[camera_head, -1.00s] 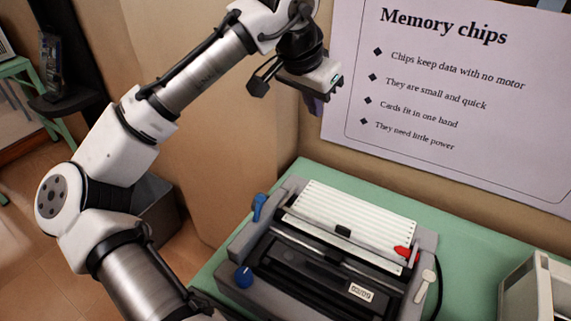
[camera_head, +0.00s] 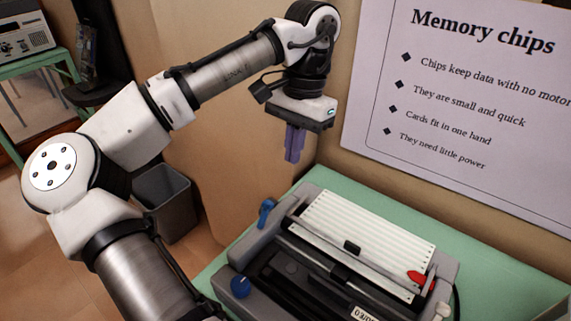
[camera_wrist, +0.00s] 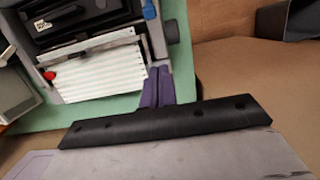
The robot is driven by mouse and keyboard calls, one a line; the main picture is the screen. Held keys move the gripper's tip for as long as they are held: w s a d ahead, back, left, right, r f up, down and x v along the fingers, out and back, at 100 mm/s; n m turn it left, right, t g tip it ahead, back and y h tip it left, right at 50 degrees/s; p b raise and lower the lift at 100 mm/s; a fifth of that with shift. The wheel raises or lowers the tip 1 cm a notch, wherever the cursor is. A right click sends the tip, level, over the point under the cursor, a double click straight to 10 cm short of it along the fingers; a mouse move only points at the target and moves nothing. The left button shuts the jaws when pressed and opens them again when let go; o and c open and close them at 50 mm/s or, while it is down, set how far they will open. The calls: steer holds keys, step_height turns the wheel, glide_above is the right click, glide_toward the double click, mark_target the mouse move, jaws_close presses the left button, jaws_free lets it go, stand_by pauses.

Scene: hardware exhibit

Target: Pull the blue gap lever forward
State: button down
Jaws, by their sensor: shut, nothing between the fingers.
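In the wrist view a blue part, likely this lever, shows at the top edge (camera_wrist: 149,10). My gripper (camera_head: 293,158) points down with its purple fingers shut and empty. It hangs in the air above the printer's back left corner, apart from the lever. In the wrist view the closed fingers (camera_wrist: 157,72) reach beside the white ribbed panel (camera_wrist: 105,75).
The printer stands on a green table (camera_head: 480,240) against a wall with a poster (camera_head: 470,90). A grey bin (camera_head: 165,203) is on the floor.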

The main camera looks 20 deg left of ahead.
mark_target(265, 214)
steer(key=f, duration=0.2)
steer(key=s+f, duration=0.1)
steer(key=f, duration=0.5)
steer(key=shift+s+a+f, duration=0.2)
steer(key=shift+s+a, duration=0.1)
steer(key=s, duration=0.1)
steer(key=s+a+r+p, duration=0.1)
steer(key=shift+s+r, duration=0.25)
steer(key=shift+s, duration=0.05)
steer(key=shift+s+r, duration=0.1)
steer(key=shift+s, duration=0.2)
